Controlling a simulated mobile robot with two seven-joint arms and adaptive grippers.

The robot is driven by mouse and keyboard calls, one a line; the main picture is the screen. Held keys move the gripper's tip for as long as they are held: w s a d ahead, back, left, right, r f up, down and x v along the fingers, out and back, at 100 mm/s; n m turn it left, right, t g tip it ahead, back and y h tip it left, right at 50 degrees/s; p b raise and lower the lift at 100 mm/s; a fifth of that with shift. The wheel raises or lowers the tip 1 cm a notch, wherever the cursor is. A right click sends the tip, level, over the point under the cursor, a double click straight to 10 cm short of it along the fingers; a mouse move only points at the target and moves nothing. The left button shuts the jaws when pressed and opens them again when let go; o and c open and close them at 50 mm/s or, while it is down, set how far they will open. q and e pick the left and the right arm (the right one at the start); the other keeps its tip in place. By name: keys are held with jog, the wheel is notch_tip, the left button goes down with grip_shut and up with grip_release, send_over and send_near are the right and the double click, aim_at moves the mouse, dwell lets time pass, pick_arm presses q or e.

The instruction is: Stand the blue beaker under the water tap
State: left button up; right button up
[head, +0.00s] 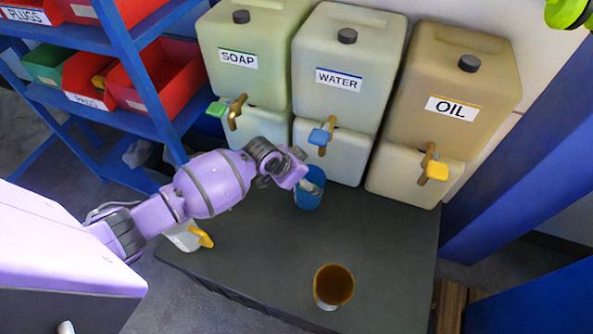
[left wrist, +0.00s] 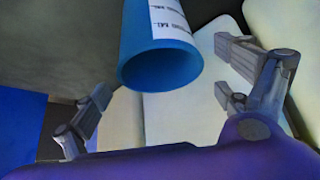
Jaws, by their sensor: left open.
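The blue beaker (head: 310,200) stands upright on the dark bench top. In the head view it shows just below and slightly left of the water tap (head: 325,138), which has a blue handle. My left gripper (head: 304,184) is at the beaker's near left side, hiding part of it. In the left wrist view the beaker (left wrist: 160,30), with a white printed label, shows between the spread fingers of my left gripper (left wrist: 165,95). The fingers are open, with gaps visible on both sides. My right gripper is not in view.
Soap (head: 238,55), water (head: 345,60) and oil (head: 465,75) tanks line the bench's back. An amber-brown cup (head: 333,287) stands at the front of the bench (head: 390,260). A white container with a yellow handle (head: 203,238) is under my left arm. Blue shelves (head: 120,50) stand left.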

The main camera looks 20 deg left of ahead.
pick_arm(q)
jog(key=p+v, duration=0.1)
jog(key=v, duration=0.8)
jog(key=s+d+f+n+t, duration=0.1)
jog(key=s+f+n, duration=0.1)
jog(key=s+f, duration=0.5)
jog(key=s+d+f+n, duration=0.1)
jog(key=s+d+f, duration=0.15)
jog(key=s, duration=0.75)
jog(key=s+a+n+y, duration=0.1)
jog(key=s+a+y, duration=0.1)
jog(key=s, duration=0.7)
jog(key=s+a+n+t+y, duration=0.1)
jog(key=s+a+n, duration=0.1)
jog(key=s, duration=0.8)
jog(key=shift+a+f+t+y, duration=0.3)
jog(key=shift+a+y, duration=0.1)
jog(key=shift+a, duration=0.25)
